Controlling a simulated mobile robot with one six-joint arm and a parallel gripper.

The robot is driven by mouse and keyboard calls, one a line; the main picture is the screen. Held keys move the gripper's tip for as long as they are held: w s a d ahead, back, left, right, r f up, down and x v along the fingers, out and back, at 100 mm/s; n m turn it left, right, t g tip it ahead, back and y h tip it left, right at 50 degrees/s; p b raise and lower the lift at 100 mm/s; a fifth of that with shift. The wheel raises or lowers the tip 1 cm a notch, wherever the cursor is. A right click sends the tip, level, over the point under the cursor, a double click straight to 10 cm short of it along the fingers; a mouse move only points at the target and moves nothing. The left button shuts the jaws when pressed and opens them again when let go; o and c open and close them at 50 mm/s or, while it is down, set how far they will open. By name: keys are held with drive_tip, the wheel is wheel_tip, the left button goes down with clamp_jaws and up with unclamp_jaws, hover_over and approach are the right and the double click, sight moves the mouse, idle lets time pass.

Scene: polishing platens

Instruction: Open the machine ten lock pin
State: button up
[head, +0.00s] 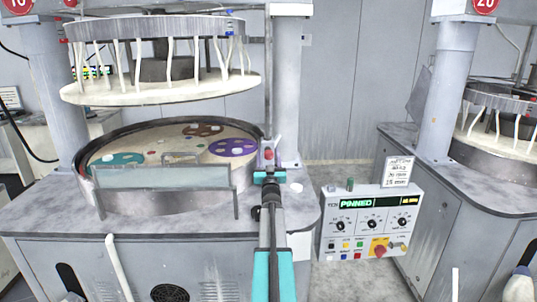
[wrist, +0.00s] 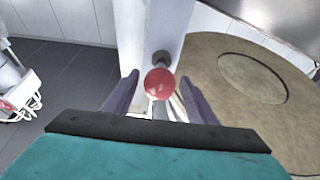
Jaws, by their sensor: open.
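The lock pin's red ball knob (head: 268,153) is at the right rim of the machine under the red "10" sign (head: 18,5), beside the grey column. In the wrist view the red knob (wrist: 160,84) sits on a dark collar at the foot of the pale column. My gripper (head: 268,163) reaches it from the front. In the wrist view its two dark fingers (wrist: 160,78) stand apart, one on each side of the knob, with gaps visible. The lower part of the pin is hidden behind the knob.
The control box (head: 366,222) at right shows "PINNED" on its green display. A clear guard (head: 160,178) stands before the round platen (head: 165,160). The raised upper plate (head: 160,88) hangs above it. Another machine under the red "20" sign (head: 484,5) stands at right.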

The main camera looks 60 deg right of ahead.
clamp_jaws()
idle(0.3)
drive_tip(key=shift+a, duration=0.15)
drive_tip(key=shift+s+a+f+b, duration=0.15)
drive_tip(key=shift+s+a+b, duration=0.25)
drive_tip(key=shift+b, duration=0.45)
drive_tip(key=s+a+b, duration=0.1)
drive_tip(key=b, duration=0.1)
drive_tip(key=s+a+b, duration=0.1)
drive_tip(key=a+b, duration=0.1)
drive_tip(key=shift+s+a, duration=0.1)
